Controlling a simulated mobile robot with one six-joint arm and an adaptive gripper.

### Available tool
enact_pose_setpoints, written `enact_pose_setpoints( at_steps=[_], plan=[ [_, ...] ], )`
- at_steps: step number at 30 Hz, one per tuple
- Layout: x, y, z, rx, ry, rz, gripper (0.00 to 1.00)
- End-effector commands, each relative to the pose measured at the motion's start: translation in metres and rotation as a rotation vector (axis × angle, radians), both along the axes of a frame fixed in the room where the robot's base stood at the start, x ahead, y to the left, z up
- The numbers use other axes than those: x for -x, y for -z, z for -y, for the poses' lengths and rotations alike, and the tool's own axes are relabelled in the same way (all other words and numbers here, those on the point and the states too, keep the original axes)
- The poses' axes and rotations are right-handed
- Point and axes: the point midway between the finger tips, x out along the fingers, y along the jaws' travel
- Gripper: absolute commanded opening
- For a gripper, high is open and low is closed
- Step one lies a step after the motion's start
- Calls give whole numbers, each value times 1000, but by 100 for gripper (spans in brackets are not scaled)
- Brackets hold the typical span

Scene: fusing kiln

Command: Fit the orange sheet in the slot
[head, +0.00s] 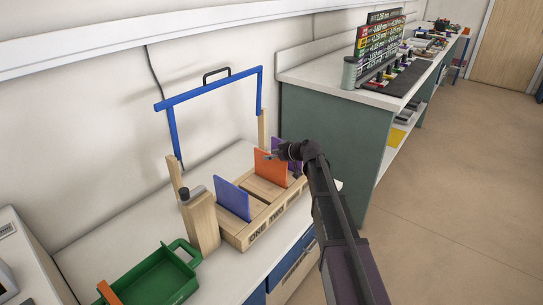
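The orange sheet (268,170) stands upright at the wooden rack (262,226), between a blue sheet (231,198) to its left and a purple sheet (296,166) to its right. Its lower edge meets the rack area, but I cannot tell whether it sits down in a slot. My gripper (271,155) is at the upper part of the orange sheet, overlapping its face in the picture. The fingers are too small to show whether they are closed on it. My wrist and arm hide part of the purple sheet and the rack's right end.
A blue frame (212,88) with a black handle rises on wooden posts behind the rack. A green tray (165,285) with an orange piece (109,293) at its edge stands front left. A green-sided bench (330,135) stands to the right. The floor beyond is clear.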

Motion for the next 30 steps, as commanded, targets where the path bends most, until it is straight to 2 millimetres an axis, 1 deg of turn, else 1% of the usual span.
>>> enact_pose_setpoints(
  at_steps=[8, 14, 20, 30],
  plan=[
    [0, -1, 0, 1, 0, 0, 54],
    [0, -8, 0, 1, 0, -1, 54],
    [0, -21, 0, 1, 0, -1, 54],
    [0, -50, 0, 1, 0, -1, 54]
  ],
)
